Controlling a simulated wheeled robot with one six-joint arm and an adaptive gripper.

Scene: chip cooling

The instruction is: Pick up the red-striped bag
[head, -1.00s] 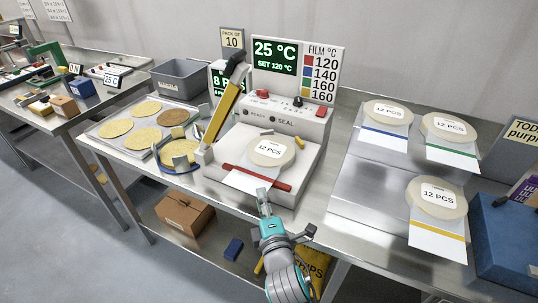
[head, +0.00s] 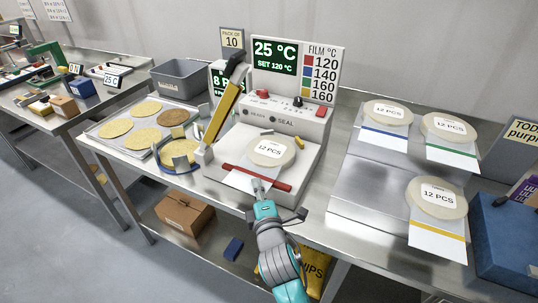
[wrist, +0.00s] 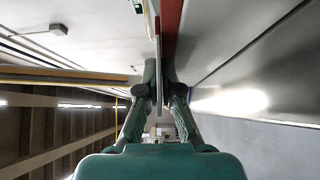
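The red-striped bag (head: 270,152) lies on the white sealer (head: 307,150). It is pale and round-filled, with a "12 PCS" label and a red band (head: 270,180) across its front. My gripper (head: 259,186) reaches in from the front at the bag's front edge, by the red band. In the wrist view, the fingers (wrist: 159,75) are close together, with a thin pale sheet edge, seemingly the bag's, between them. Red shows just beside the fingers. The exact contact is small and partly hidden.
The sealer's raised yellow-and-black lever (head: 224,108) stands left of the bag. Several other bags (head: 437,196) lie on the right rack. A tray of chips (head: 110,141) and a grey bin (head: 180,77) are left. A cardboard box (head: 184,216) sits on the lower shelf.

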